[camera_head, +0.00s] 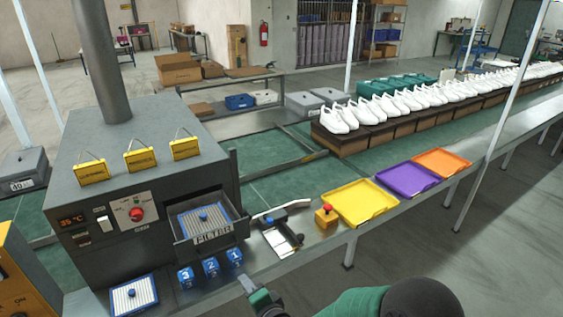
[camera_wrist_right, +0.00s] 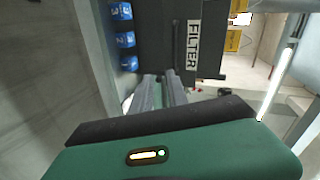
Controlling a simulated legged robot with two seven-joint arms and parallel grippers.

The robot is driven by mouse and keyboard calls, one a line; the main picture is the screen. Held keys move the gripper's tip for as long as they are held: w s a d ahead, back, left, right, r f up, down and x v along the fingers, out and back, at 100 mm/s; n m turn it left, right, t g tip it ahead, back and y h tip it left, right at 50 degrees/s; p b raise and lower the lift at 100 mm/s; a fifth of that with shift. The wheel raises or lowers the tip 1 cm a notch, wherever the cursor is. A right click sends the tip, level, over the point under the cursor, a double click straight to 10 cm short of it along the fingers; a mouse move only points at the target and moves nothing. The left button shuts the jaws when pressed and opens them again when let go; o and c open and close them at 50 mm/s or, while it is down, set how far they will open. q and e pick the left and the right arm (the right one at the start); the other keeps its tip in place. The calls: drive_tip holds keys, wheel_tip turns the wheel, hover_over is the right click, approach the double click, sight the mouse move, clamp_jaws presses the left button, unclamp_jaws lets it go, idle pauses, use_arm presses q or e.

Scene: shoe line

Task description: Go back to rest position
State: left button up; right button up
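My right gripper (camera_head: 246,284) is low in the head view, in front of the bench edge and near the numbered blue blocks. In the right wrist view its two grey fingers (camera_wrist_right: 161,90) lie side by side, close together, with nothing seen held between them. The green forearm and black elbow at the bottom of the head view are my own right arm. My left gripper is out of view.
A dark machine (camera_head: 135,180) has an open FILTER drawer (camera_head: 212,238). Blue blocks (camera_head: 211,267), a blue-framed filter (camera_head: 134,296), a red-button box (camera_head: 326,216) and yellow (camera_head: 360,203), purple (camera_head: 408,180) and orange (camera_head: 441,162) trays line the bench. White shoes (camera_head: 402,101) stand behind.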

drive_tip(key=s+d+f+n+g+h, duration=0.1)
drive_tip(key=s+d+n+g+h, duration=0.15)
drive_tip(key=d, duration=0.85)
drive_tip(key=s+d+f+n+g+h, duration=0.1)
drive_tip(key=s+d+n+g+h, duration=0.2)
drive_tip(key=d, duration=0.8)
drive_tip(key=s+d+n+g+h, duration=0.2)
drive_tip(key=s+d+n+g, duration=0.1)
drive_tip(key=s+d, duration=0.8)
drive_tip(key=s, duration=0.4)
drive_tip(key=shift+r+h, duration=0.3)
drive_tip(key=shift+h, duration=0.05)
